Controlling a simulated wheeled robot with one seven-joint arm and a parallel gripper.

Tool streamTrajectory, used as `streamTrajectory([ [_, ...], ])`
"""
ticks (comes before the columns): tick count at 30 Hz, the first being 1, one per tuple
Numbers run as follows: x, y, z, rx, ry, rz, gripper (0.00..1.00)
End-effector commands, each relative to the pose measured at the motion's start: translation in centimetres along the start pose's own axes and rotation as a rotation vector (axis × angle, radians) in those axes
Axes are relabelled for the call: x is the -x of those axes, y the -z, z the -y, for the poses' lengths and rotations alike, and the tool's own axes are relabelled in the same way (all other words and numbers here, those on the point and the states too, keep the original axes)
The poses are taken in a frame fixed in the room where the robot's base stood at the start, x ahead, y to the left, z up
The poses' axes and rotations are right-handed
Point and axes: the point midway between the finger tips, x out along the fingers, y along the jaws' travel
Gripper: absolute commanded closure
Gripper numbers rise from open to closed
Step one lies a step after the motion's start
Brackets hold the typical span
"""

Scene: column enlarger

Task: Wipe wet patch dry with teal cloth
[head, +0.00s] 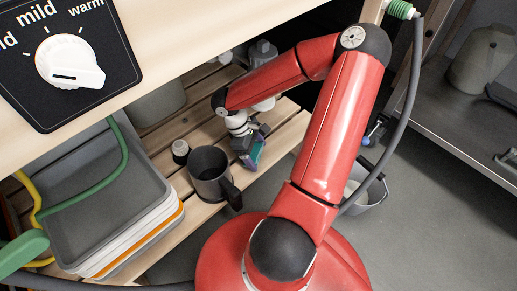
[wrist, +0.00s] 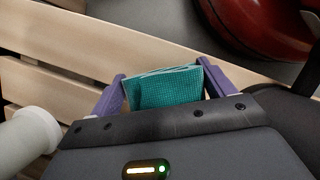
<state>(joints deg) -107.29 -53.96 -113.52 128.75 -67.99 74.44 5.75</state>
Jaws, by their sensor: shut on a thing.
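My gripper (head: 254,152) is low over the slatted wooden shelf, right of a dark grey jug. Its purple fingers also show in the wrist view (wrist: 164,78). They are shut on the teal cloth (wrist: 165,90), which is folded and sticks out a little past the fingertips. In the head view the cloth (head: 257,156) is a small teal patch below the gripper, near the shelf's front edge. I cannot tell whether it touches the slats. I cannot make out a wet patch in either view; the gripper and arm hide part of the shelf.
The dark grey jug (head: 207,170) and a small black-and-white bottle (head: 180,150) stand on the shelf (head: 286,124) left of my gripper. Stacked grey trays (head: 91,170) are at left. A pale cylinder (wrist: 32,132) is close by in the wrist view. A grey bucket (head: 372,194) stands on the floor.

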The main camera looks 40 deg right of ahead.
Motion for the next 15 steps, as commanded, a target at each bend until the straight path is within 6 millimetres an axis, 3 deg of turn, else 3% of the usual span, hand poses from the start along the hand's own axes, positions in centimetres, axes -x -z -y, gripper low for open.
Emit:
streamTrajectory([
  [15,0.21,0.59,1.06,0.002,0.001,-0.001,0.52],
])
